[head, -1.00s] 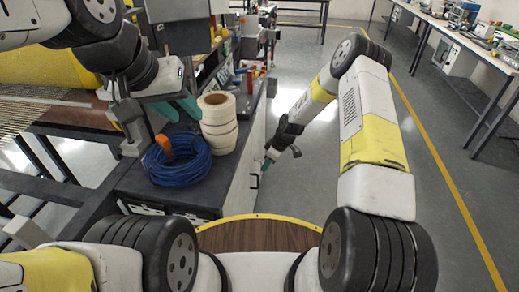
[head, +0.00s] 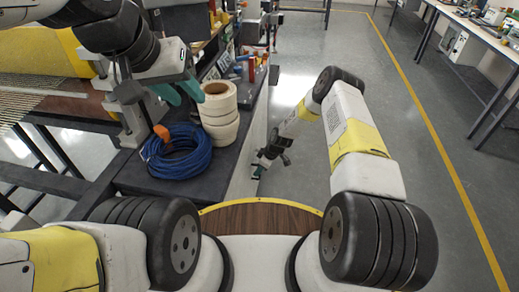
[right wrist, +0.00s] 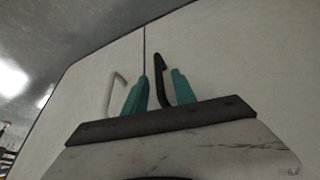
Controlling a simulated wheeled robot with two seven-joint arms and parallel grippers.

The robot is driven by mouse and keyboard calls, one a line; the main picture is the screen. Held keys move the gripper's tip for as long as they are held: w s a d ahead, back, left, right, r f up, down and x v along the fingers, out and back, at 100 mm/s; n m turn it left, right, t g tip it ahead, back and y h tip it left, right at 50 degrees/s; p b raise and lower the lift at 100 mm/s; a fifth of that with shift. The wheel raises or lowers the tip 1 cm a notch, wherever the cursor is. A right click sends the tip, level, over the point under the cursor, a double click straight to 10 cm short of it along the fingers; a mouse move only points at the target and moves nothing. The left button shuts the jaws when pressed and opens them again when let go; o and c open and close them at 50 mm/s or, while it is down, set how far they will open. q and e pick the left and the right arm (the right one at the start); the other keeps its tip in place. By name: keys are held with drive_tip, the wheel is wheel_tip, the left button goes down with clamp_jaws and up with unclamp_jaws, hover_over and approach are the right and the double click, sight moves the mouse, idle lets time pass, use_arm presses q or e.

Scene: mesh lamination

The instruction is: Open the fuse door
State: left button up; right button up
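The pale cabinet side (head: 246,155) faces right under the dark bench top, seen at a steep angle in the head view. In the right wrist view, two pale door panels meet at a thin dark seam. A black handle (right wrist: 160,75) stands right of the seam and a white handle (right wrist: 116,90) left of it. My right gripper (head: 257,175) is low beside the cabinet. Its teal fingers (right wrist: 158,92) are apart, with the black handle showing between them; contact is unclear. My left gripper (head: 178,92) is over the bench, its teal fingers apart and empty.
A blue cable coil (head: 180,155) with an orange part and a stack of tape rolls (head: 219,112) stand on the bench top. The grey floor right of the cabinet is clear. Another table (head: 480,30) stands far right.

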drive_tip(key=shift+c, duration=0.2)
clamp_jaws()
idle(1.2)
